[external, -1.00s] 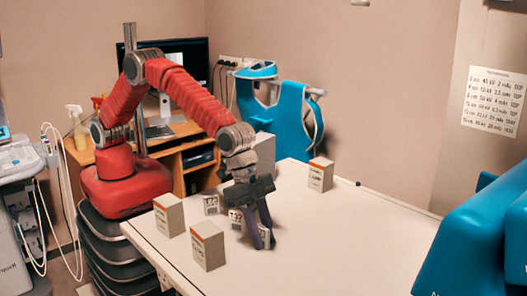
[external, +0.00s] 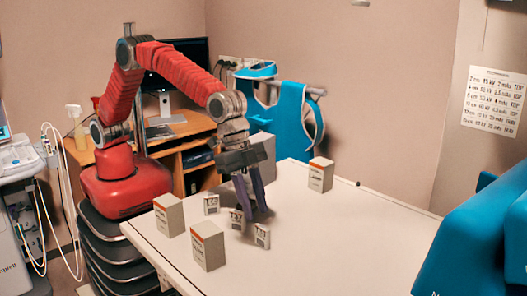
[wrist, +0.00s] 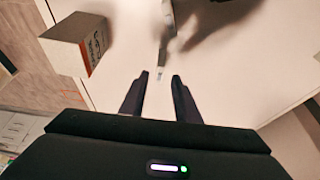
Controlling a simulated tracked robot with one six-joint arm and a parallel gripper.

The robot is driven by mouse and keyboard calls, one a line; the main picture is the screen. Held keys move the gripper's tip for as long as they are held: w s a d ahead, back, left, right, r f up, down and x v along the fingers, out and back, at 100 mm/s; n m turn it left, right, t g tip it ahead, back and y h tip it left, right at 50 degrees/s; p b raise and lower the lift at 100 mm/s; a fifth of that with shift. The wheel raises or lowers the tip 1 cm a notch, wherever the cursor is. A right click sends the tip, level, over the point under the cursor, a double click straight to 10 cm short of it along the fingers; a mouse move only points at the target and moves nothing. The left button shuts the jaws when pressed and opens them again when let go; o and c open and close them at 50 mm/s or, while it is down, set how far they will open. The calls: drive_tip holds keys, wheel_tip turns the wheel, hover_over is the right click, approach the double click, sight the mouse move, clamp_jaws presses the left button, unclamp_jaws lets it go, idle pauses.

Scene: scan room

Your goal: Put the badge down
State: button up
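Three small white badge-like pieces with dark print stand on the white table in the external view: one at the left (external: 211,204), one in the middle (external: 237,220) and one at the right (external: 262,236). My gripper (external: 255,213) is above and just behind the right one, with its two fingers apart. In the wrist view my gripper (wrist: 158,77) shows open, with nothing held between the fingers. A thin pale strip (wrist: 162,52) lies just beyond the fingertips; it may be a badge seen edge-on, but blur and shadow hide its details.
White boxes with orange bands stand on the table (external: 330,235): a left one (external: 169,216), a front one (external: 208,247) and a back one (external: 320,175). One box (wrist: 75,45) shows in the wrist view.

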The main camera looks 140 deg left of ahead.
drive_tip(key=shift+v, duration=1.9)
drive_tip(key=shift+s, duration=0.1)
drive_tip(key=s+d+r, duration=0.3)
drive_tip(key=s+r, duration=0.2)
drive_tip(key=s, duration=0.6)
drive_tip(key=s+d+r, duration=0.3)
drive_tip(key=s+r, duration=0.3)
drive_tip(key=s, duration=0.4)
drive_tip(key=s+d+f, duration=0.1)
drive_tip(key=s+f, duration=0.1)
drive_tip(key=s, duration=0.9)
drive_tip(key=s+d+f+t, duration=0.1)
drive_tip(key=s+f, duration=0.1)
drive_tip(key=s, duration=1)
drive_tip(key=shift+f, duration=0.4)
